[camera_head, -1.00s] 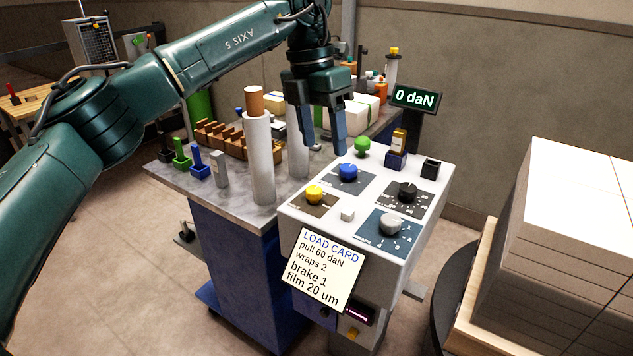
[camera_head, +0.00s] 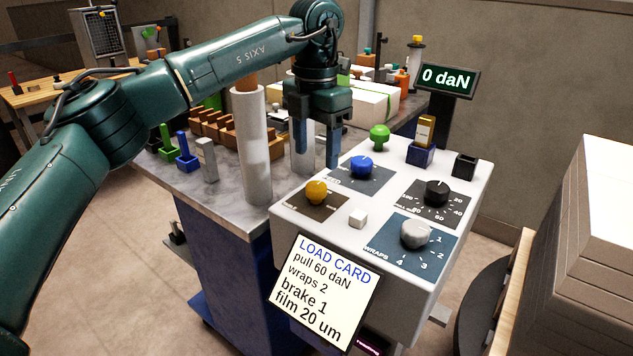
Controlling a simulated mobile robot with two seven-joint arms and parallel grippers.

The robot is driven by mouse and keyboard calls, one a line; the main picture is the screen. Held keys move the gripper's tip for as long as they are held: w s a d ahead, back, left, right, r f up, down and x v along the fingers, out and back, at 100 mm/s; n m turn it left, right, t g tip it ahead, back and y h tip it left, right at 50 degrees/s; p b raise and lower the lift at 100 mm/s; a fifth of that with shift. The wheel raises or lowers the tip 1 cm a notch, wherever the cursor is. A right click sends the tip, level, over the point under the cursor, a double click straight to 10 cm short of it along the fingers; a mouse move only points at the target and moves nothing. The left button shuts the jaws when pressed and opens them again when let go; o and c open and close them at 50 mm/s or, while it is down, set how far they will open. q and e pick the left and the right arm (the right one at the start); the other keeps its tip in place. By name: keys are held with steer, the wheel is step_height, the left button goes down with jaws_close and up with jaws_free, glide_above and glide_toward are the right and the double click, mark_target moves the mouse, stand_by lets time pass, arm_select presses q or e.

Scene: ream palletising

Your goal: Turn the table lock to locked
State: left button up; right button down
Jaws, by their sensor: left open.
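The white control console carries a blue knob (camera_head: 361,166), a yellow knob (camera_head: 316,191), a black knob (camera_head: 437,193) and a grey knob (camera_head: 416,234) marked WRAPS. The labels by the blue and yellow knobs are too small to read fully, so I cannot tell for sure which is the table lock. My left gripper (camera_head: 318,158) points down with its fingers apart and empty. It is just left of the blue knob, near the console's back left edge, and no contact shows. My right gripper is out of view.
A green mushroom button (camera_head: 379,137) and a small white button (camera_head: 358,217) are on the console. A pale roll (camera_head: 252,150) stands on the grey table left of it. A load card (camera_head: 323,292) hangs in front. A display (camera_head: 448,79) reads 0 daN. Stacked reams (camera_head: 590,250) stand right.

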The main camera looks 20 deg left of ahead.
mark_target(316, 185)
arm_select(q)
step_height(316, 185, down, 7)
steer(key=shift+r, duration=0.1)
stand_by(0.3)
steer(key=c, duration=1)
